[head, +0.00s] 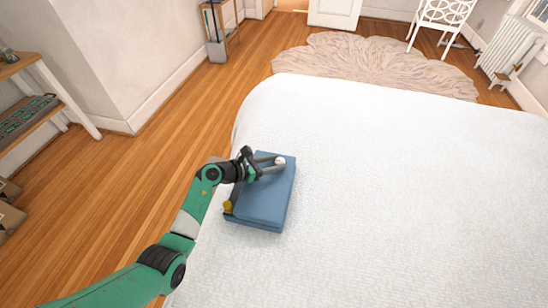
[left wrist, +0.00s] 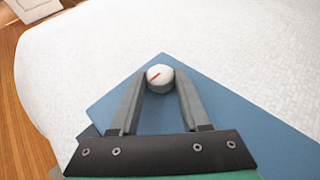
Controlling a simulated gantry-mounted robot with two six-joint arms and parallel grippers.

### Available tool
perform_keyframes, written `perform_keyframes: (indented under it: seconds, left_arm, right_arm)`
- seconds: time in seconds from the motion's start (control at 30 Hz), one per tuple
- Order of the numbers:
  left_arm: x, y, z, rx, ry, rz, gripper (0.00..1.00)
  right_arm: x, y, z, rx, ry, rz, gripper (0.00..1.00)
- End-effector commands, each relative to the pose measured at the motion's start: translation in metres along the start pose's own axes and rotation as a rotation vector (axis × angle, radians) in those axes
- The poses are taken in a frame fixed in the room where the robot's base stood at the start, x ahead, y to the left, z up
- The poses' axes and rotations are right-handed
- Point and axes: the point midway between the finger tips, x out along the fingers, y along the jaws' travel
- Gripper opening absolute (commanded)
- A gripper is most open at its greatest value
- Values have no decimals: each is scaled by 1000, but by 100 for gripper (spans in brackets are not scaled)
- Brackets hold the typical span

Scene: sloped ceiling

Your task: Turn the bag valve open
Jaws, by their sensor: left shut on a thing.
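A flat blue bag (head: 264,207) lies on the white bed, and it also shows in the left wrist view (left wrist: 225,120). A small round white valve (head: 280,161) sits on its far part. In the left wrist view the valve (left wrist: 160,77) carries a short slanted red mark on top. My left gripper (head: 277,163) reaches over the bag from the left, and its two fingers are closed on the valve, one on each side. The near side of the valve is partly hidden between the fingers. My right gripper is not in view.
The white bed (head: 400,190) is bare around the bag, with wide free room to the right. A small yellow thing (head: 228,207) shows at the bag's left edge. A wooden shelf (head: 35,100) stands at the far left, and a rug (head: 375,62) lies beyond the bed.

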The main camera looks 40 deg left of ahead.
Motion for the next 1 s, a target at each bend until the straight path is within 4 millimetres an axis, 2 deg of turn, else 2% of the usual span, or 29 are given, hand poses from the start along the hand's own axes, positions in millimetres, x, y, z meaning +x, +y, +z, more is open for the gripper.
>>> perform_keyframes:
  seconds: [0.17, 0.2, 0.33, 0.37, 0.63, 0.73, 0.87, 1.0]
  left_arm:
    - [0, 0, 0, 0, -3, 1, 0]
    - [0, 1, 0, 0, -3, 1, 50]
    - [0, 1, 0, 1, -2, 0, 73]
    - [0, 1, 0, 1, -2, 0, 76]
    - [0, 1, 0, 1, -2, 0, 76]
    - [-8, 1, 2, 0, -1, 0, 76]
    - [-32, 1, 5, -1, 0, 2, 76]
    - [-67, 1, 6, -1, -1, 3, 76]
  right_arm:
    - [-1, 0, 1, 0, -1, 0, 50]
    - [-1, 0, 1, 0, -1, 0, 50]
    - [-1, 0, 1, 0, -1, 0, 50]
    - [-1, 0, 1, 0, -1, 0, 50]
    - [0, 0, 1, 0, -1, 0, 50]
    - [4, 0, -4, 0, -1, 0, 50]
    - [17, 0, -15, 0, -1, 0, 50]
    - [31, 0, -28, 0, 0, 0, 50]
